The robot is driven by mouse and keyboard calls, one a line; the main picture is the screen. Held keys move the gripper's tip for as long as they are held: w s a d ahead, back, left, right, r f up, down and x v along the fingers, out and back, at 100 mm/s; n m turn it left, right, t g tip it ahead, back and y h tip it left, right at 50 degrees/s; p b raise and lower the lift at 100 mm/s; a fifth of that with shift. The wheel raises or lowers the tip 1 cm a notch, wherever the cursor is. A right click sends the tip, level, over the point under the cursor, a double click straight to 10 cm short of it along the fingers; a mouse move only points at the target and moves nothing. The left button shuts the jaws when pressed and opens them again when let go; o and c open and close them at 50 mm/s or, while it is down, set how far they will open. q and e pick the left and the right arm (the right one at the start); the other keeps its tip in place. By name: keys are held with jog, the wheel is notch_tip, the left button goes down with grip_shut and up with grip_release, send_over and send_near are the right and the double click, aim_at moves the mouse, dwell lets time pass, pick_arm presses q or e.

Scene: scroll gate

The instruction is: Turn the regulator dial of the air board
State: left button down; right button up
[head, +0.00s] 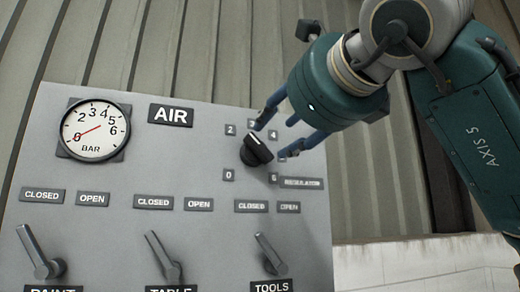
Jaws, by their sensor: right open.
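The grey air board (200,230) fills the lower left of the head view, with an AIR label. Its black regulator dial (257,151) sits at the right of the board, with number plates around it; its white mark points up and slightly left, near the 3. My right gripper (272,138) is open, with its blue-grey fingers on either side of the dial; I cannot tell whether they touch it. The gauge (95,130) at upper left has a red needle lying near 0. My left gripper is not in view.
Three grey levers, PAINT (40,255), TABLE (163,258) and TOOLS (271,257), stand along the lower board, each tilted up-left toward its CLOSED plate. A ribbed metal wall (190,50) rises behind the board. A pale block wall (420,262) is at lower right.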

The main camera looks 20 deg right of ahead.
aim_at(260, 149)
jog(key=w+p, duration=0.2)
jog(key=w, duration=0.3)
jog(key=w+p, duration=0.1)
jog(key=w, duration=0.3)
jog(key=shift+w+a+p, duration=0.2)
jog(key=shift+w+p, duration=0.2)
jog(key=shift+w, duration=0.45)
grip_shut()
